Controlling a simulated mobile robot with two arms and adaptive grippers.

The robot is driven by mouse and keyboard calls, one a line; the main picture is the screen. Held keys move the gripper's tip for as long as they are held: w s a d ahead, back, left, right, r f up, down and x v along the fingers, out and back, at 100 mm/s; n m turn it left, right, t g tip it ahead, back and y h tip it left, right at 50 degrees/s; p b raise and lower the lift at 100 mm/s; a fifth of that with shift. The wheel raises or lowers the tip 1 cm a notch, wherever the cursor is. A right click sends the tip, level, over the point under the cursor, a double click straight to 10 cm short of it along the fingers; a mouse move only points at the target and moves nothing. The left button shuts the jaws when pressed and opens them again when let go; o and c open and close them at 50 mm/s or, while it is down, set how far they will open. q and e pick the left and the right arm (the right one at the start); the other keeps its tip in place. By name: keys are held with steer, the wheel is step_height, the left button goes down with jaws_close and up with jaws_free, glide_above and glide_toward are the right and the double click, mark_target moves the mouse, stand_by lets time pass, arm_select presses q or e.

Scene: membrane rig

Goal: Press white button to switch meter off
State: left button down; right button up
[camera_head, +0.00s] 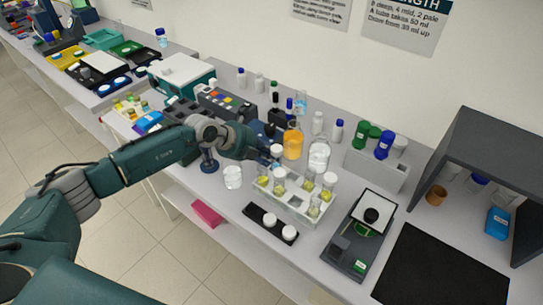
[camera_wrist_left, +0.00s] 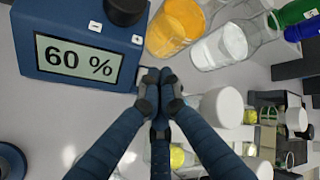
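The dark blue meter (camera_wrist_left: 60,25) fills the upper left of the left wrist view. Its lit display (camera_wrist_left: 75,62) reads "60 %". A black knob (camera_wrist_left: 125,10) is on its body, with small white marked patches (camera_wrist_left: 95,26) beside it. Part of a pale spot shows at the meter's right edge by my fingertips; I cannot tell whether it is the white button. My left gripper (camera_wrist_left: 157,84) is shut and empty, its fingertips close to that edge. Contact cannot be told. In the head view my left gripper (camera_head: 272,153) mostly hides the meter. My right gripper is not in view.
An orange-filled beaker (camera_head: 292,144) and a clear flask (camera_head: 318,157) stand close to my left gripper. A rack (camera_head: 290,207) of capped tubes is in front. A balance (camera_head: 345,250) and a black mat (camera_head: 440,270) lie to the right.

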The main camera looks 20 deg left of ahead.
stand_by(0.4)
arm_select(q)
steer(key=shift+f, duration=0.15)
steer(key=shift+f, duration=0.4)
stand_by(0.5)
steer(key=shift+r+p, duration=0.5)
steer(key=shift+r, duration=0.05)
